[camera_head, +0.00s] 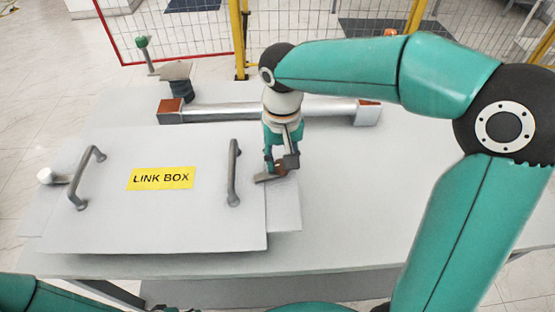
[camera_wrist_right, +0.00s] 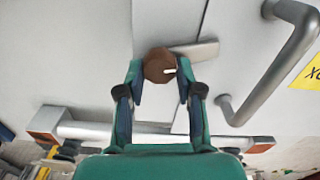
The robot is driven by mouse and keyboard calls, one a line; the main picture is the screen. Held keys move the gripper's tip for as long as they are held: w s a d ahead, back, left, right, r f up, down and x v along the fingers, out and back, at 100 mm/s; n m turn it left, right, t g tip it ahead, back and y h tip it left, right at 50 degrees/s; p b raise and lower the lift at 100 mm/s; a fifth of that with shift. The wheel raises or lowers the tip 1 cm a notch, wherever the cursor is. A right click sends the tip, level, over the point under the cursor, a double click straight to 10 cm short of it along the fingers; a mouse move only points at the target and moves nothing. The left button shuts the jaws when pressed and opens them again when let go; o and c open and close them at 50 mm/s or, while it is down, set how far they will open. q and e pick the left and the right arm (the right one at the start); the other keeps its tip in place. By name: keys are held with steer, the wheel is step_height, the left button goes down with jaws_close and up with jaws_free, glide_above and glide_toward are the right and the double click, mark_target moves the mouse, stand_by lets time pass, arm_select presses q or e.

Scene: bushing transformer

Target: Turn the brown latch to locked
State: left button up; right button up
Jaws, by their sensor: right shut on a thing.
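The brown latch (camera_wrist_right: 159,66) is a round brown knob with a small white mark, with a grey flat tab (camera_wrist_right: 196,50) beside it. It sits at the right edge of the link box lid (camera_head: 105,222). In the head view the latch (camera_head: 279,170) is mostly hidden by my right gripper (camera_head: 281,166). In the right wrist view my right gripper (camera_wrist_right: 158,80) has one finger on each side of the knob and is shut on it. The grey tab reaches onto the lid's edge. My left gripper does not show clearly; only part of a teal arm is at the lower left.
The lid has two grey handles (camera_head: 234,172) and a yellow LINK BOX label (camera_head: 161,178). A silver bar (camera_head: 240,111) with brown ends lies behind it. A green-topped lever (camera_head: 146,55) stands at the back left. A yellow-post fence (camera_head: 238,38) is behind. The table's right side is clear.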

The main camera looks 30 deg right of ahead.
mark_target(281, 162)
steer(key=shift+w+r+m, duration=0.1)
steer(key=shift+m, duration=1.5)
steer(key=o, duration=1.1)
steer(key=shift+o, duration=0.3)
step_height(281, 162, up, 12)
